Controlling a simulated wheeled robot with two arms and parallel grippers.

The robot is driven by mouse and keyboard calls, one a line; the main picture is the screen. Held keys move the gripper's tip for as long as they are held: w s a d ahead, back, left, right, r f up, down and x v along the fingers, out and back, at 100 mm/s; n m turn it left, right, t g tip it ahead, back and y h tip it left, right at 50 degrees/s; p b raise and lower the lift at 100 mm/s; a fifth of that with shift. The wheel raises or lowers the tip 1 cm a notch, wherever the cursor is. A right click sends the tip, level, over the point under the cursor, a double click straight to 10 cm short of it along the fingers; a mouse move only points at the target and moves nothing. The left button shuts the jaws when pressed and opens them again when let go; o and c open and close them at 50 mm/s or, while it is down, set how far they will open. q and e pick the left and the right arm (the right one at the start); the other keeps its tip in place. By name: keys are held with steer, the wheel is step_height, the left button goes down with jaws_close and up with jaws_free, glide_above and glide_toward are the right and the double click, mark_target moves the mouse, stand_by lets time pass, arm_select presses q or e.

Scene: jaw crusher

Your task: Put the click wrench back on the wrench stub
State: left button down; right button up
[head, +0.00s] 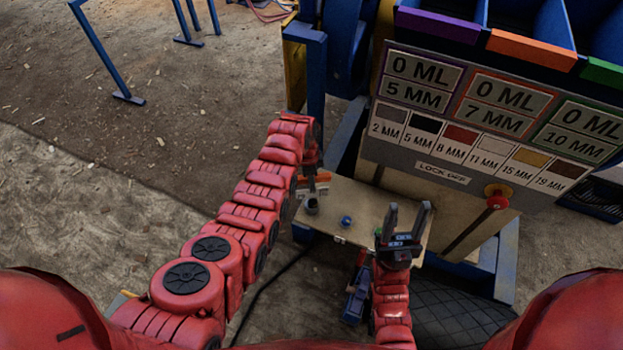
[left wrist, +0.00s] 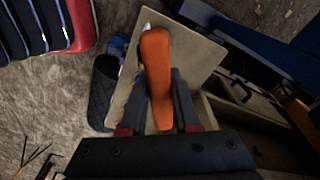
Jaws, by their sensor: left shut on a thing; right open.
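My left gripper (head: 312,178) is shut on the orange handle of the click wrench (head: 322,177), above the left part of the small beige tabletop (head: 375,205). In the left wrist view the orange wrench handle (left wrist: 156,60) lies between the two dark fingers (left wrist: 158,85), over the beige tabletop (left wrist: 199,60). A dark grey cylindrical part (head: 311,206) shows just below the left gripper; I cannot tell whether it is the wrench head or a stub. A small blue knob-like piece (head: 346,221) stands on the tabletop. My right gripper (head: 405,225) is open and empty, fingers pointing up, at the tabletop's right front.
The crusher's label panel (head: 470,125) and coloured bins (head: 530,48) stand behind and right of the tabletop. A red knob (head: 497,198) sticks out below the panel. A blue post (head: 316,75) rises behind the left gripper. Open ground lies to the left.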

arm_select(q)
steer(key=shift+f+b, duration=0.4)
steer(key=shift+f, duration=0.15)
steer(key=c, duration=0.6)
jaws_free()
steer(key=shift+o, duration=0.2)
steer(key=shift+r, duration=0.1)
